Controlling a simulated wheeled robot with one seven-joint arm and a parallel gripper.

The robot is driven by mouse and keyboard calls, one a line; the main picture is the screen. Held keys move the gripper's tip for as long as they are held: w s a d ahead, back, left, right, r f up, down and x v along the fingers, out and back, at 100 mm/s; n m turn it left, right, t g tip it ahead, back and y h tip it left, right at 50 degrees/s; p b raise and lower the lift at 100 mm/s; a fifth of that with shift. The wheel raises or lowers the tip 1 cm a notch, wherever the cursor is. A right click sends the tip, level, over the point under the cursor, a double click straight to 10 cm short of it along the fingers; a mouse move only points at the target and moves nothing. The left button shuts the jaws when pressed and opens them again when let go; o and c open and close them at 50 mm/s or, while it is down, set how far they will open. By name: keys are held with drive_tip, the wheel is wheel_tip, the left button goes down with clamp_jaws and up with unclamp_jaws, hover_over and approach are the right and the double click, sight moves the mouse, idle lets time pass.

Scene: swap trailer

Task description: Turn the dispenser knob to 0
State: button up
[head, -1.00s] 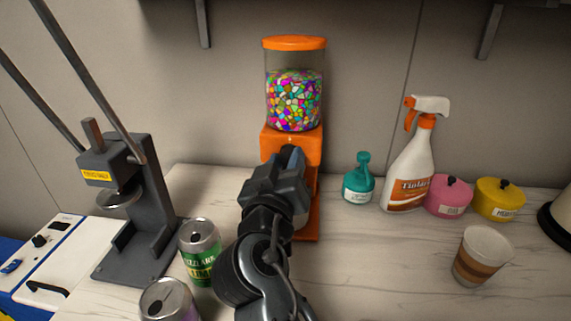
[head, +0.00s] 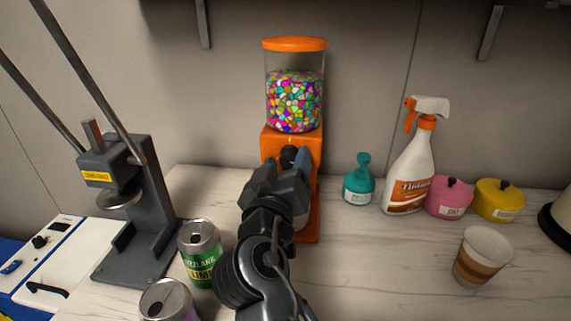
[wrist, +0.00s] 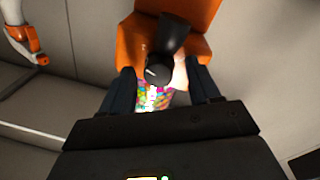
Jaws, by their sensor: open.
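The orange dispenser (head: 291,143) stands upright near the wall, its clear jar (head: 295,101) full of coloured pieces. It also shows in the wrist view (wrist: 207,20). The dark round knob (wrist: 158,73) with a light mark on its face sits between my finger tips in the wrist view. In the head view the knob (head: 289,155) is partly hidden by my gripper (head: 287,160). My gripper, also in the wrist view (wrist: 165,90), is open, with one finger on each side of the knob and gaps to it. I cannot read any number on the dial.
A green can (head: 201,254) and another can (head: 169,302) stand left of my arm. A dark press (head: 131,220) stands at left. A teal bottle (head: 358,184), a spray bottle (head: 409,172), pink (head: 449,198) and yellow (head: 498,200) containers and a cup (head: 481,257) stand at right.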

drive_tip(key=s+b, duration=0.1)
drive_tip(key=s, duration=0.6)
drive_tip(key=shift+s+a+f, duration=0.25)
drive_tip(key=shift+s+a, duration=0.1)
drive_tip(key=shift+a, duration=0.05)
drive_tip(key=shift+d, duration=0.1)
